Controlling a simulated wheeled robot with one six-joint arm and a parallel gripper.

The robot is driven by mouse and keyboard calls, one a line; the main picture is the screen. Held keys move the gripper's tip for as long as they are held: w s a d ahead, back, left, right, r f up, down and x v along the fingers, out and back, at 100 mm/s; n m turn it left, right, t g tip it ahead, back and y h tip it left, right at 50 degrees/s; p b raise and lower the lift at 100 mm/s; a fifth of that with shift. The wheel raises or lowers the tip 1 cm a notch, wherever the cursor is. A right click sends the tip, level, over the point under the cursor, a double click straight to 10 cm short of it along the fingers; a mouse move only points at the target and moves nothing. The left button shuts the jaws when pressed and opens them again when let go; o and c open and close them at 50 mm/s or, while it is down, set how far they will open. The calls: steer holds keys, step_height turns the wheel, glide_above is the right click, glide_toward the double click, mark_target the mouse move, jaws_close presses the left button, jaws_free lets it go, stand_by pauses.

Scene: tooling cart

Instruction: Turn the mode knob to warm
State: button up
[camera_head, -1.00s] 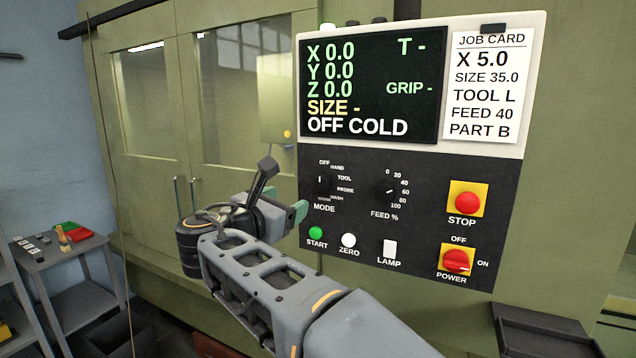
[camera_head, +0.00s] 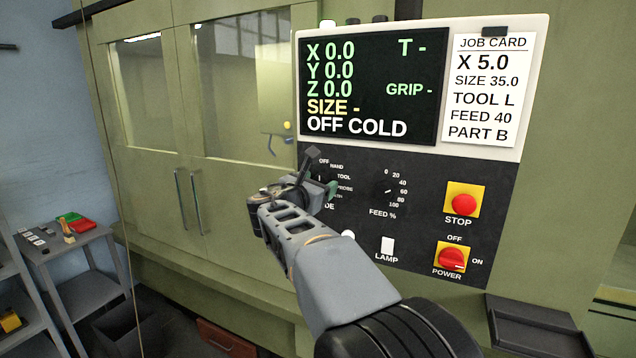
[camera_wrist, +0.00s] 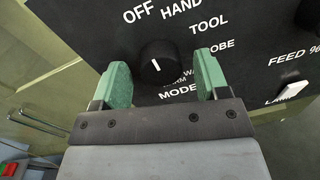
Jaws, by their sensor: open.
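The black round mode knob (camera_wrist: 157,62) is in the upper middle of the wrist view. Its white pointer line tilts slightly left of upright, towards the OFF label. The labels HAND, TOOL and a partly covered PROBE run to its right. Small lettering below the knob, ending in "RM", is partly hidden. My gripper (camera_wrist: 162,76) is open, with one green finger on each side of the knob. I cannot tell whether they touch it.
The control panel (camera_head: 350,210) also carries the feed dial (camera_head: 388,189), lamp switch (camera_head: 387,245), red stop button (camera_head: 463,205) and red power switch (camera_head: 452,259). The screen (camera_head: 370,85) above reads OFF COLD. A job card (camera_head: 487,90) hangs at right.

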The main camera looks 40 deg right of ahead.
steer(key=c, duration=0.9)
